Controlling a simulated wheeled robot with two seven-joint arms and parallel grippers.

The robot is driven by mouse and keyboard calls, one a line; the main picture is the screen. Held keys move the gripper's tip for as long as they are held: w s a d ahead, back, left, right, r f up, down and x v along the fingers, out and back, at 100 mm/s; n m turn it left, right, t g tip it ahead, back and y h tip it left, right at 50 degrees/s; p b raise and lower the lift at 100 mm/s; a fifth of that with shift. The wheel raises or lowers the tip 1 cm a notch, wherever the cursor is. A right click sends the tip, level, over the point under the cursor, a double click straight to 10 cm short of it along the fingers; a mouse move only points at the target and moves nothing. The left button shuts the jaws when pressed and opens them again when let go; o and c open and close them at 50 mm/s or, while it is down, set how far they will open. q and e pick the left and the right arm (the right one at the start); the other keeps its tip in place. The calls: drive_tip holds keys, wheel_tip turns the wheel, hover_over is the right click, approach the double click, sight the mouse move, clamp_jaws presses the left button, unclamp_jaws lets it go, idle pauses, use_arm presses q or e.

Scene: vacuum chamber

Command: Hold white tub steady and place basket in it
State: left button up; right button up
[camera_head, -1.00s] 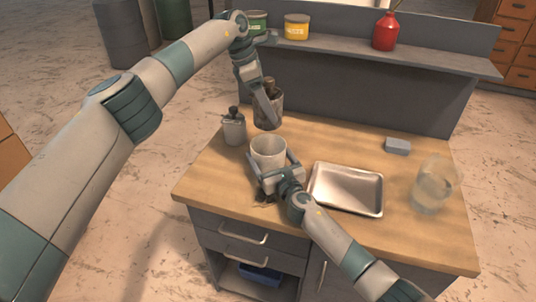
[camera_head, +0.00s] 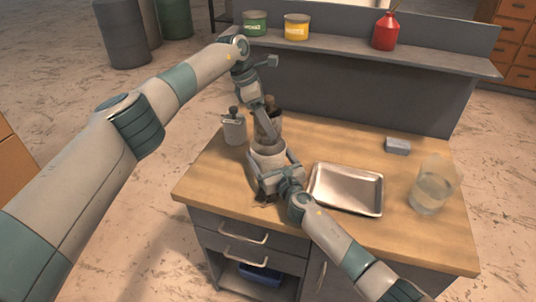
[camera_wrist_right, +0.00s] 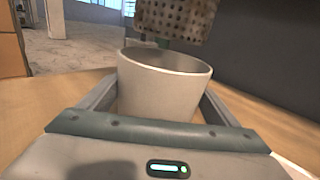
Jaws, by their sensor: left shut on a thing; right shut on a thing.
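The white tub (camera_head: 268,158) stands on the wooden worktop, and it fills the middle of the right wrist view (camera_wrist_right: 165,92). My right gripper (camera_head: 272,166) is shut on it, with one finger on each side. The basket (camera_head: 262,128) is dark and perforated, and its lower part shows at the top of the right wrist view (camera_wrist_right: 175,15). My left gripper (camera_head: 268,110) is shut on the basket's upper part and holds it upright over the tub. In the right wrist view the basket's bottom is just above the tub's far rim. The tub's inside is mostly hidden.
A grey bottle with a dark top (camera_head: 234,130) stands close to the left of the basket. A metal tray (camera_head: 346,190) lies to the right of the tub. A clear beaker (camera_head: 431,190) and a grey block (camera_head: 397,146) are farther right. A shelf with cans runs behind.

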use_arm(q)
drive_tip(key=shift+f, duration=2.3)
drive_tip(key=o, duration=1.4)
drive_tip(key=v, duration=1.2)
drive_tip(key=shift+d, duration=0.1)
use_arm(e)
drive_tip(key=o, duration=1)
